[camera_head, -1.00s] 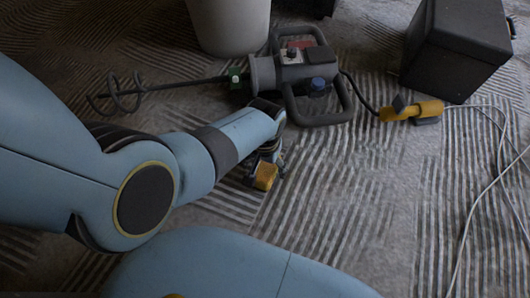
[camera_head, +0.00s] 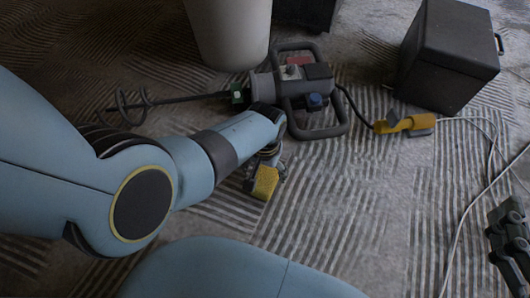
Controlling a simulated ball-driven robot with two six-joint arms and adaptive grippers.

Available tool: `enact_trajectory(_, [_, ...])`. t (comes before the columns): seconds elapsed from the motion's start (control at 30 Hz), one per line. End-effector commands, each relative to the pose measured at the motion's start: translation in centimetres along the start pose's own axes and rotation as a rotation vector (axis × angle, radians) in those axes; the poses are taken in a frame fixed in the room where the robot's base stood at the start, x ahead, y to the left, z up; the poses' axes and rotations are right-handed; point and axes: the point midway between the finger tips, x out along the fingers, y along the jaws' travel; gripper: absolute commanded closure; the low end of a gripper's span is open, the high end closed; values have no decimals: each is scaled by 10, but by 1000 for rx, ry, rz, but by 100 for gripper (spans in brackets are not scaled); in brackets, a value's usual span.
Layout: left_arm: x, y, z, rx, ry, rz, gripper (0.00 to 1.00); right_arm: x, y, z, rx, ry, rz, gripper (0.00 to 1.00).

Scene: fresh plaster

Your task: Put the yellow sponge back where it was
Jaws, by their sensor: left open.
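The yellow sponge (camera_head: 264,183) shows at the tip of my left arm, in the middle of the camera_head view, low over or on the ridged grey floor. My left gripper (camera_head: 266,168) is open right at the sponge, with its fingers partly hidden by my wrist and the sponge. I cannot tell whether the fingers touch the sponge or whether it rests on the floor. My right gripper (camera_head: 509,240) shows in part at the right edge, dark and away from the sponge. Its jaw opening is unclear.
A mixer drill (camera_head: 302,88) with a long paddle lies beyond my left gripper. Its cord reaches a yellow connector (camera_head: 405,124). A white cable (camera_head: 463,215) runs down the right. A pale bucket (camera_head: 229,35) and a black box (camera_head: 450,55) stand behind. The floor right of the sponge is clear.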

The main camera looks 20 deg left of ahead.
Motion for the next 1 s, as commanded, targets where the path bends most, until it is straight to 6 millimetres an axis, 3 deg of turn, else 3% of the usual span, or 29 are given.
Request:
enact_trajectory(0.2, [-11,0,-1,0,2,0,18,-30,-3,51,21,-212,0,62])
enact_trajectory(0.3, [-17,0,-1,0,2,0,18,-41,-3,66,29,-298,1,62])
enact_trajectory(0.67, [-48,0,-2,0,4,0,18,-39,3,65,47,-612,0,62])
enact_trajectory(1.0, [-68,0,-1,0,1,0,18,-45,6,41,57,-826,-12,62])
